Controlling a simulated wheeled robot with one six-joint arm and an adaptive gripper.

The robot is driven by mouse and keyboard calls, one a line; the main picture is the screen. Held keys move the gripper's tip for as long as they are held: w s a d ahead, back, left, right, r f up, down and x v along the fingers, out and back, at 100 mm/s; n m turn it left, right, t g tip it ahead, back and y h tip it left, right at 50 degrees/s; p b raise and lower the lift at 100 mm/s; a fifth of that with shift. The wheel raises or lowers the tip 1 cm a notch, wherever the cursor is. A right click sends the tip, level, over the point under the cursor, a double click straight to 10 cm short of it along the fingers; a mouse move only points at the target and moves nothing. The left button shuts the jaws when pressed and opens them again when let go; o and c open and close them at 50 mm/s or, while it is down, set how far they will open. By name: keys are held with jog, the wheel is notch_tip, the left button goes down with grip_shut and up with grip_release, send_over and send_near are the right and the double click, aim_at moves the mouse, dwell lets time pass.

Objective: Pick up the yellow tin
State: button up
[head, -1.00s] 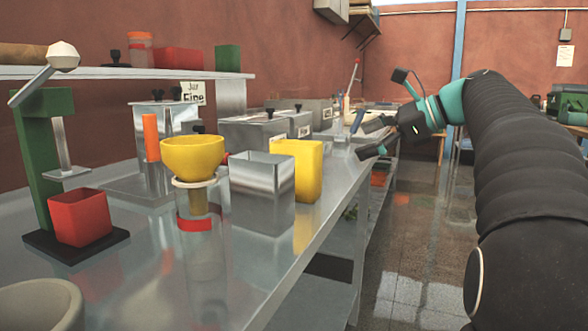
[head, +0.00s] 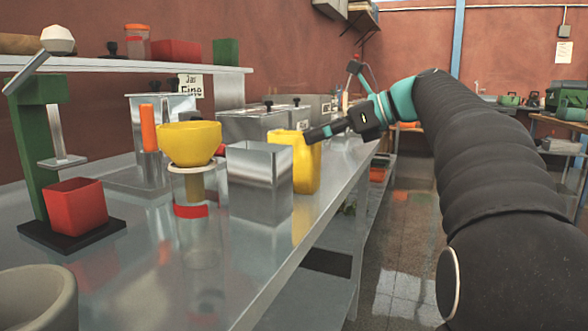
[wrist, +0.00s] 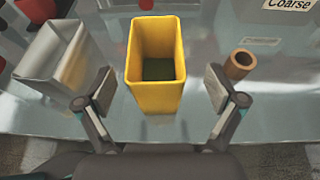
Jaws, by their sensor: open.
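The yellow tin (head: 307,165) is an open-topped, upright rectangular tin on the metal bench, right of a square metal tin. In the wrist view the yellow tin (wrist: 156,88) sits ahead and between the fingers, with a dark inside. My gripper (wrist: 160,95) is open, one finger on each side of the tin's near part, with gaps showing on both sides. In the head view my gripper (head: 312,136) reaches the tin's upper right side; its far finger is hard to see there.
The metal tin (head: 259,185) stands close on the left. A brown cylinder (wrist: 240,64) stands right of the tin in the wrist view. A red cup (head: 76,205) is at the left. The bench's front edge is near.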

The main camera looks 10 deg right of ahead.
aim_at(295, 140)
jog(key=shift+b+x, duration=0.45)
jog(key=shift+x, duration=2.25)
jog(key=shift+s+a+r, duration=0.15)
jog(key=shift+s+a, duration=0.05)
jog(key=c, duration=1.7)
